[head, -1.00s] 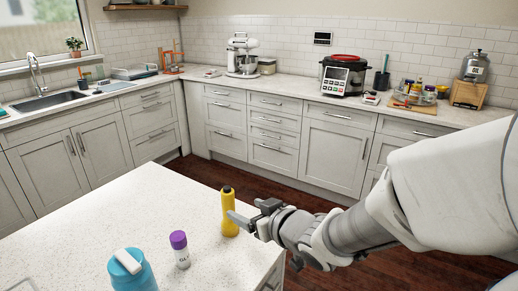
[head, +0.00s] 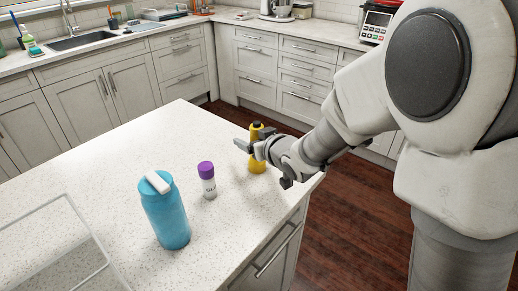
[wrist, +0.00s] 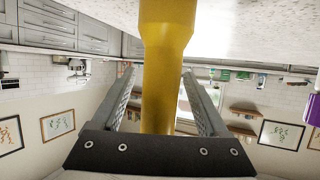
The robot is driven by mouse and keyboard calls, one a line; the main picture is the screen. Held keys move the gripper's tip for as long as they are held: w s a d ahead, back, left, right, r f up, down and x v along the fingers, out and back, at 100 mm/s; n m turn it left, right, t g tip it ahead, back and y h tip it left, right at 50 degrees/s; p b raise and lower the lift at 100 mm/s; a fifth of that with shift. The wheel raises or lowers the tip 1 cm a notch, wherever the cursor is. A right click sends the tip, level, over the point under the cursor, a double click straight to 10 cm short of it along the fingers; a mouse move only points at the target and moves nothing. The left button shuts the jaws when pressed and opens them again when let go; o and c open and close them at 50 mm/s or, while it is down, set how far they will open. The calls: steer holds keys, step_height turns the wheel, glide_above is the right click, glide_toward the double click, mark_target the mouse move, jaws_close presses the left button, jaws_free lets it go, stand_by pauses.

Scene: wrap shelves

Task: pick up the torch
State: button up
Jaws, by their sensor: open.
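The yellow torch (head: 257,166) with a black end on top stands upright near the island's far right edge in the head view. In the wrist view, which is upside down, the torch (wrist: 168,75) runs down the middle, with its wider part toward the counter. My gripper (head: 245,144) is at the torch's upper part in the head view and hides some of it. In the wrist view my gripper (wrist: 159,74) is open, with one finger on each side of the torch and a visible gap on both sides.
A white bottle with a purple cap (head: 207,180) stands left of the torch on the island counter (head: 110,150). A blue bottle (head: 168,215) is nearer, and a clear tray (head: 62,230) is at the front left. The counter behind the bottles is clear.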

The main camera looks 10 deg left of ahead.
jaws_close()
stand_by(0.4)
steer(key=shift+r, duration=0.15)
